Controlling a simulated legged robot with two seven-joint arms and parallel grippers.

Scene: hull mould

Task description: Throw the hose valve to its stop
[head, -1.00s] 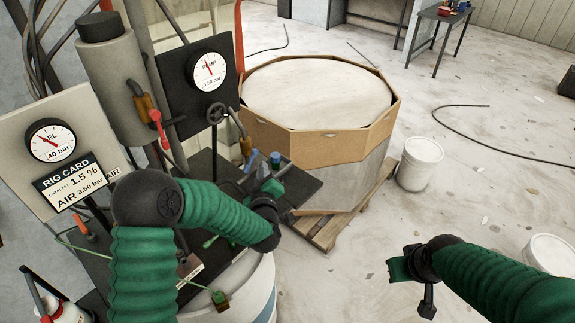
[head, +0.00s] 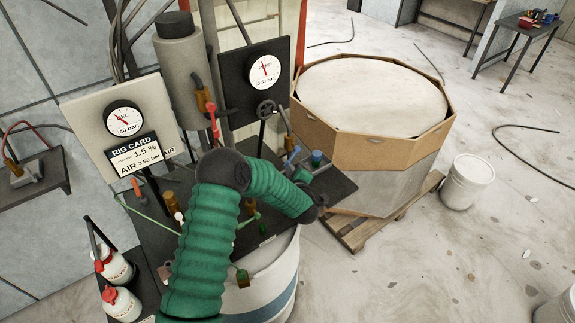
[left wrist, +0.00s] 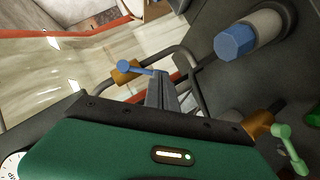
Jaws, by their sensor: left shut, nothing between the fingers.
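Several small lever valves are in view, and I cannot tell which is the hose valve. A blue-lever valve (left wrist: 136,68) with a brass body shows just beyond the fingertips of my left gripper (left wrist: 160,76) in the left wrist view. The fingers are shut and empty; whether they touch the lever is unclear. A green-lever valve (left wrist: 290,148) is at the lower right there. My left gripper is mostly hidden there. My right gripper is out of view.
The dark rig top (head: 335,187) carries pipes, a handwheel (head: 266,109) and a gauge panel (head: 252,90). A blue hex cap (left wrist: 234,43) is beside the fingers. An octagonal bin (head: 385,150) stands to the right; red-capped bottles (head: 117,270) are lower left.

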